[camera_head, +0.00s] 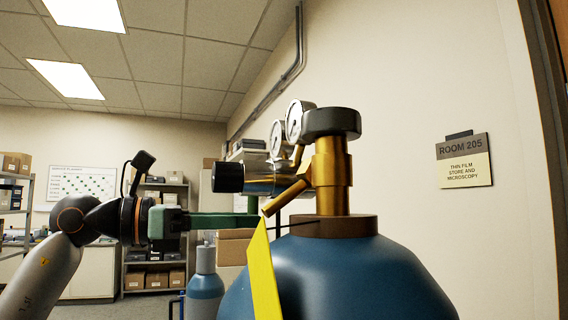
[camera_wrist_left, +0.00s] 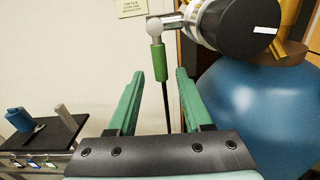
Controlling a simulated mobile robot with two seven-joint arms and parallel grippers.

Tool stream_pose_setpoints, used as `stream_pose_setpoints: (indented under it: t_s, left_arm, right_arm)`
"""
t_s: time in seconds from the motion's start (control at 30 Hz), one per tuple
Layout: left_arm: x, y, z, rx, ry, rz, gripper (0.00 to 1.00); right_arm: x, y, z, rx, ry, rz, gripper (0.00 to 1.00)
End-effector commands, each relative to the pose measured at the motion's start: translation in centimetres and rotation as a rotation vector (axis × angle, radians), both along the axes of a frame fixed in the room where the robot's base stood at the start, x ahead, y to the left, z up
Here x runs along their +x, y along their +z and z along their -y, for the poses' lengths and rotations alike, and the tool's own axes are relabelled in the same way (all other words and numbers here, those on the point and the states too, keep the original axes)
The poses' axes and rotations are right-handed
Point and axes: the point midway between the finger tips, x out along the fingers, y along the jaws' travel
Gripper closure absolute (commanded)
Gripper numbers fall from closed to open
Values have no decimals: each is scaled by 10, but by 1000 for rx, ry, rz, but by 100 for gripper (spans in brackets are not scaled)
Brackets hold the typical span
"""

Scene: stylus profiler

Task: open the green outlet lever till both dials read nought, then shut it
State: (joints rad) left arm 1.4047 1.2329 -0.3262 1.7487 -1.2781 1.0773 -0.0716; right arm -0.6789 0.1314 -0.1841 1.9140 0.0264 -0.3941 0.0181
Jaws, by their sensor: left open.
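The green outlet lever (camera_wrist_left: 159,62) hangs below a metal outlet fitting (camera_wrist_left: 165,25) in the left wrist view. My left gripper (camera_wrist_left: 160,76) is open, its two green fingers on either side of the lever's line; I cannot tell whether either touches it. In the head view my left gripper (camera_head: 254,219) reaches in from the left, below the regulator's black knob (camera_head: 228,177). Two round dials, a nearer one (camera_head: 294,120) and a farther one (camera_head: 277,137), stand on the regulator; their readings are too small to tell. My right gripper is not in view.
The regulator sits on a brass valve (camera_head: 331,175) atop a large blue cylinder (camera_head: 350,275). A yellow strip (camera_head: 263,275) stands in front of it. A smaller blue cylinder (camera_head: 205,286) stands behind. A thin black hose (camera_wrist_left: 166,105) runs down below the lever.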

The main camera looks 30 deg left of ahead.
Motion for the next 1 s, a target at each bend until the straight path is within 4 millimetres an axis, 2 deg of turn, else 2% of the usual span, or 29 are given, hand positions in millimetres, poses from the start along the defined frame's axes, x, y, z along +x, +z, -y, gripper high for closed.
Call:
stream_pose_setpoints:
  t_s: [0.17,0.8,1.0]
  left_arm:
    - [-3,0,-3,-1,1,0,50]
    - [-51,-1,-42,0,3,0,50]
    - [-55,0,-44,0,0,0,50]
  right_arm:
    - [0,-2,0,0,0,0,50]
    - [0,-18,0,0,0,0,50]
    - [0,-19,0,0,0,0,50]
